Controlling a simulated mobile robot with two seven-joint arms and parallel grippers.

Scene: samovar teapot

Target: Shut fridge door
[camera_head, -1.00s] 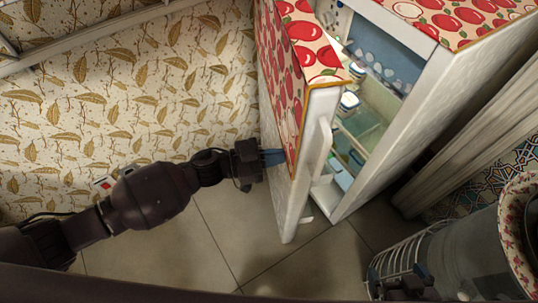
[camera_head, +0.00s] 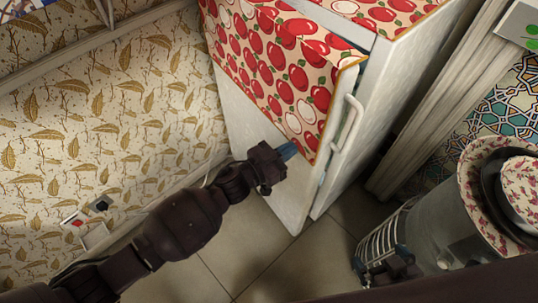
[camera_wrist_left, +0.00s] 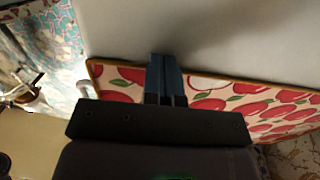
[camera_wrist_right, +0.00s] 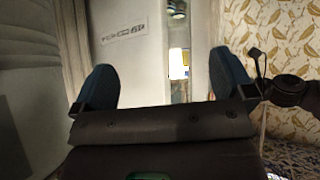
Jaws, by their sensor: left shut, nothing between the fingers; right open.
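The fridge door (camera_head: 265,185), white with a red-apple cloth over its upper part, is nearly closed against the fridge body (camera_head: 385,100). A narrow gap shows along its handle-side edge. The white handle (camera_head: 347,125) is on that edge. My left gripper (camera_head: 288,151) is shut and empty, its blue tips at the door's front face by the cloth's lower edge. In the left wrist view its fingers (camera_wrist_left: 166,75) overlap the cloth and white panel; contact is unclear. My right gripper (camera_wrist_right: 163,78) is open and empty. A lit strip of interior (camera_wrist_right: 178,55) shows beyond its fingers.
A large metal vessel (camera_head: 440,235) with a flowered bowl (camera_head: 520,190) on top stands at the right. Patterned wallpaper (camera_head: 100,120) and a wall socket (camera_head: 73,222) are at the left. Bare tiled floor (camera_head: 240,245) lies before the door.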

